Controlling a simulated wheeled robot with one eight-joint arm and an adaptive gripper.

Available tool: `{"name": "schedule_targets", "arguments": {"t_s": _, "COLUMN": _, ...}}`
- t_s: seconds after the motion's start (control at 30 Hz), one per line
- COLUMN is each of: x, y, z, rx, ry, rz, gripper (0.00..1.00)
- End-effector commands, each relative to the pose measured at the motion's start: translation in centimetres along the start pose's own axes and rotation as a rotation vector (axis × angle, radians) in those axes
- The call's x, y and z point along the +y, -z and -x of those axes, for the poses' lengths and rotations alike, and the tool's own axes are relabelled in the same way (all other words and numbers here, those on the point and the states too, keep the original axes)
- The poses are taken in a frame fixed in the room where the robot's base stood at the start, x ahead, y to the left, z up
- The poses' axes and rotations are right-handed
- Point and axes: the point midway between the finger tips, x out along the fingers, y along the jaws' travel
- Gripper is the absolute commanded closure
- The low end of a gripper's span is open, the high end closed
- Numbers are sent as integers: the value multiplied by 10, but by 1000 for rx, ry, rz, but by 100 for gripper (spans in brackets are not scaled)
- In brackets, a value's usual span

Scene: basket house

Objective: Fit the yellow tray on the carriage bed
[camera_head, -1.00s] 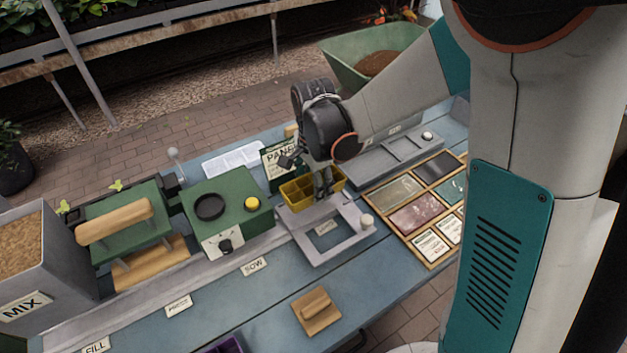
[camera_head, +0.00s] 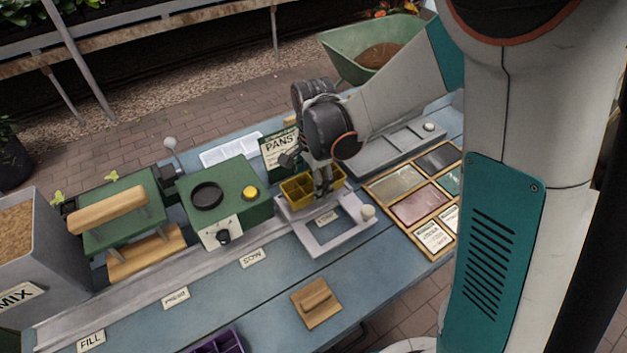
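The yellow tray (camera_head: 298,192) is a small box with compartments. It is at the back edge of the carriage bed, a light grey frame (camera_head: 318,243) with an open middle and a pale knob at its right. The fingers look close together on that wall, but the contact is small in view. I cannot tell whether the tray rests on the frame or hangs just above it. My wrist hides part of the tray's back.
A green machine with a yellow button (camera_head: 250,193) stands left of the carriage. A wooden case of packets (camera_head: 421,207) lies to the right. A wooden block with a handle (camera_head: 316,303) and a purple tray (camera_head: 218,343) are at the front. A PANS sign (camera_head: 279,154) stands behind.

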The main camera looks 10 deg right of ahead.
Motion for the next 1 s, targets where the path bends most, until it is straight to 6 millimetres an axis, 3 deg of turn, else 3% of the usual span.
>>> {"name": "schedule_targets", "arguments": {"t_s": 1.0, "x": 0, "y": 0, "z": -11, "rx": 0, "ry": 0, "rz": 0, "gripper": 66}}
